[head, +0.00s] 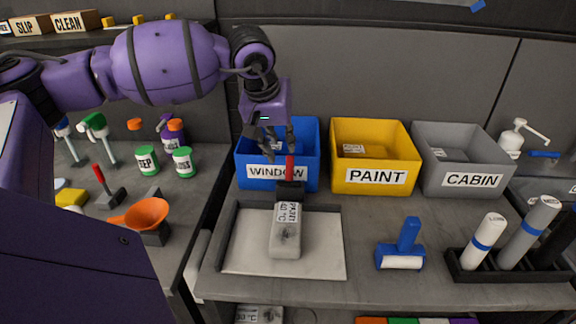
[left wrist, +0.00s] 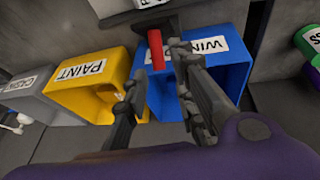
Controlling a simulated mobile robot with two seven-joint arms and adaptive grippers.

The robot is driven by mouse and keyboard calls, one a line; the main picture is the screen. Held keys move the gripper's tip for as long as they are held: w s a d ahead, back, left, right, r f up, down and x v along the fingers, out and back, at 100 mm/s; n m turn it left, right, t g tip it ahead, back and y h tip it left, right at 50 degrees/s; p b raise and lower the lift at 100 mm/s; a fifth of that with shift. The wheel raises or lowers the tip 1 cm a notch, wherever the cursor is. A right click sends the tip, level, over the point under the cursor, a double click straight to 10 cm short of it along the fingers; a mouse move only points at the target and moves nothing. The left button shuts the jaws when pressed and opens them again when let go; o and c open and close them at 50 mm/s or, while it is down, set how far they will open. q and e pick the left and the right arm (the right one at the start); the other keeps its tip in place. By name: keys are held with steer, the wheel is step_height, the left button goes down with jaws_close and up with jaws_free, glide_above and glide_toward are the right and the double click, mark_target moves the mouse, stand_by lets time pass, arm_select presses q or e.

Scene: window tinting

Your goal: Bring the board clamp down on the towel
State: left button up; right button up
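The board clamp has an upright red handle (head: 290,168) on a dark base at the back edge of the board (head: 232,205). The towel (head: 286,240), a grey-white folded piece with a paint label, lies on the pale sheet of the board, its back end by the clamp's base. I cannot tell whether the clamp touches it. My left gripper (head: 276,133) is open and empty, its fingers pointing down just above and behind the red handle. In the left wrist view the red handle (left wrist: 156,50) shows beyond the fingertips (left wrist: 153,66), apart from them. My right gripper is out of view.
Blue window (head: 250,182), yellow paint (head: 345,185) and grey cabin (head: 440,190) bins stand behind the board. A blue roller (head: 408,238) and a rack of rolls (head: 490,272) are to the right. Bottles and an orange funnel (head: 147,212) are on the left bench.

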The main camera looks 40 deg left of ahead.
mark_target(289, 160)
arm_select(q)
steer(key=shift+m, duration=0.4)
steer(key=x, duration=0.8)
steer(key=shift+w+r, duration=0.1)
steer(key=shift+w, duration=0.35)
steer(key=shift+c, duration=0.3)
jaws_close()
